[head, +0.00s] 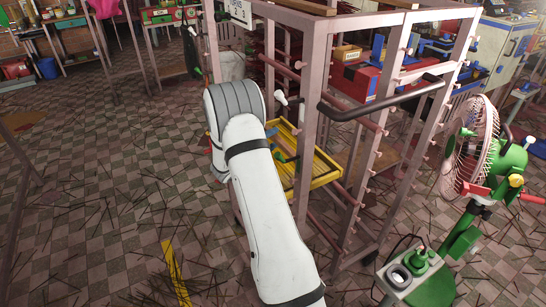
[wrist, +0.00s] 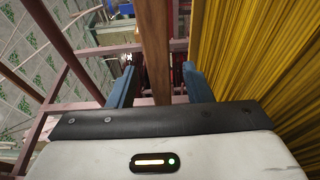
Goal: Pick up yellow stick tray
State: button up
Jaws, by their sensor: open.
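The yellow stick tray (head: 322,168) sits low in the pink metal rack in the head view, partly hidden behind my white arm and a rack post. In the wrist view its yellow sticks (wrist: 268,65) fill the right side, running lengthwise. A brown wooden strip (wrist: 155,45) lies left of the sticks and looks like the tray's edge. My gripper (wrist: 159,76) is open, with one blue finger on each side of this strip. I cannot tell whether either finger touches it. In the head view my gripper is mostly hidden by the arm, near the tray's left part.
The pink rack (head: 309,130) has upright posts and rails close around my arm, and a dark handle bar (head: 380,104). A green fan (head: 480,150) stands at the right. Loose dark sticks litter the checkered floor (head: 110,220), which is otherwise open at the left.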

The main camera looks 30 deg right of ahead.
aim_at(278, 152)
jog(key=shift+x, duration=1.55)
jog(key=shift+c, duration=0.2)
grip_shut()
